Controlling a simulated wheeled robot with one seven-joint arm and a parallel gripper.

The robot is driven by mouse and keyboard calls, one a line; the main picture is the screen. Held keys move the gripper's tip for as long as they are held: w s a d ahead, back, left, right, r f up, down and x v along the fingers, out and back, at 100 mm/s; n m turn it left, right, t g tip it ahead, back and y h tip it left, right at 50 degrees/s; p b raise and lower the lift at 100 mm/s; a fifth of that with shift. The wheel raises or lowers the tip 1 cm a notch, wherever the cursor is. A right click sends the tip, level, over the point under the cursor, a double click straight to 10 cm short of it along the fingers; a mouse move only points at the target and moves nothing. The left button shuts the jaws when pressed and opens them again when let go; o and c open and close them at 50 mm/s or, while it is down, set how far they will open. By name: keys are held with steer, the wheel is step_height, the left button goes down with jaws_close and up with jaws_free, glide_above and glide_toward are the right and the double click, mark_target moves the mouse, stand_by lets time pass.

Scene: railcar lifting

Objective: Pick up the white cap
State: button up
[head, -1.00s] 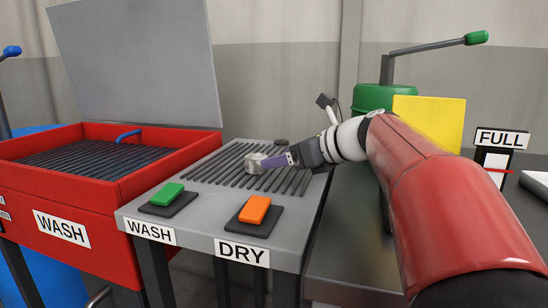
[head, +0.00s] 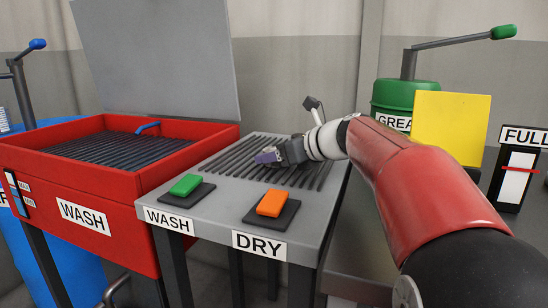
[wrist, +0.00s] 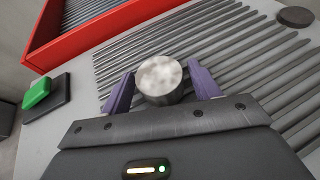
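A short round piece with a mottled white top and grey side, which I take as the white cap (wrist: 160,72), stands on the slatted rack in the wrist view. My gripper (wrist: 161,84) has its two purple fingers on either side of it. The fingers look open, with a small gap at the right finger; contact on the left is hard to tell. In the head view my gripper (head: 268,156) is low over the grey slatted table (head: 215,205), and the cap is mostly or fully hidden there.
A flat dark disc (wrist: 295,16) lies on the rack beyond the cap. The green button (head: 186,184) and orange button (head: 272,203) sit at the table's front. The red wash basin (head: 120,190) with raised lid is left; a yellow panel (head: 450,130) stands right.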

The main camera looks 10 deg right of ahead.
steer(key=c, duration=0.8)
steer(key=shift+c, duration=0.2)
steer(key=shift+r, duration=0.1)
